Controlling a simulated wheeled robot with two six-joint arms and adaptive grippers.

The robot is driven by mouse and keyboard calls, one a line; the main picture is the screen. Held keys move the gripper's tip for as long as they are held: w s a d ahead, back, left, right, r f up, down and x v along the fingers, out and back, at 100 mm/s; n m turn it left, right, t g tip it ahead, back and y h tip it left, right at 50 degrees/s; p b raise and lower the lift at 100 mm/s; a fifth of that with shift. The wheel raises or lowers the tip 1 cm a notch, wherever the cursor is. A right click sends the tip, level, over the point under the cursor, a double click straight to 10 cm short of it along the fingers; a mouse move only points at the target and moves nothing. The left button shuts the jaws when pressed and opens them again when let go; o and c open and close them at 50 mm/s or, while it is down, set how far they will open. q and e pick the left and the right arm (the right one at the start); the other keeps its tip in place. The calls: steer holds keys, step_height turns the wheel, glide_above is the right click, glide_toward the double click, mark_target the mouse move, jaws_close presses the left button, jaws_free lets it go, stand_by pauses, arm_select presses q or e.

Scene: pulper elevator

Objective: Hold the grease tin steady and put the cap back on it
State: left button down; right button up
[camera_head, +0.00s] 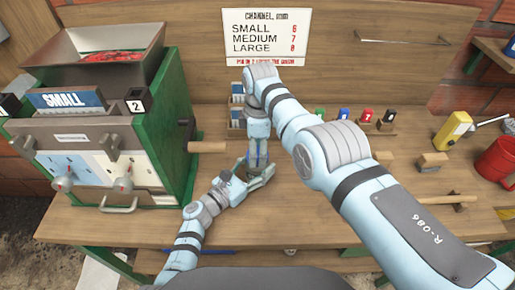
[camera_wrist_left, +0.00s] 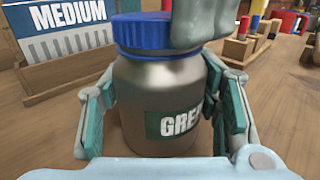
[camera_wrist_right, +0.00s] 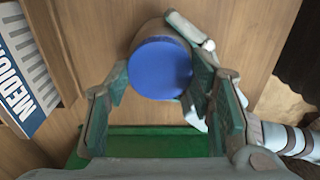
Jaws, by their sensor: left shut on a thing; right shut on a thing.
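The grease tin (camera_wrist_left: 150,95) is a grey metal jar with a teal label reading "GRE". It stands upright on the bench, between the pads of my left gripper (camera_wrist_left: 162,100), which is shut on its sides. The blue cap (camera_wrist_left: 140,32) sits on the tin's mouth and looks level; I cannot tell whether it is screwed tight. My right gripper (camera_wrist_right: 161,76) comes from above and is shut on the cap (camera_wrist_right: 160,68). In the head view both grippers meet mid-bench, and they mostly hide the tin and cap.
The green pulper (camera_head: 170,130) stands on the left, its wooden handle (camera_head: 208,147) reaching toward my arms. A "MEDIUM" card (camera_wrist_left: 68,30) stands in a wooden holder behind the tin. Coloured blocks (camera_head: 367,117), a yellow tool (camera_head: 453,131) and a red bucket (camera_head: 497,160) are on the right.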

steer(key=m, duration=0.4)
steer(key=shift+m, duration=0.4)
steer(key=m, duration=0.3)
steer(key=shift+f+m, duration=0.1)
steer(key=shift+m, duration=0.2)
steer(key=m, duration=0.7)
steer(key=shift+s, duration=0.1)
steer(key=o, duration=1.3)
steer(key=shift+r, duration=2.3)
steer(key=shift+c, duration=0.3)
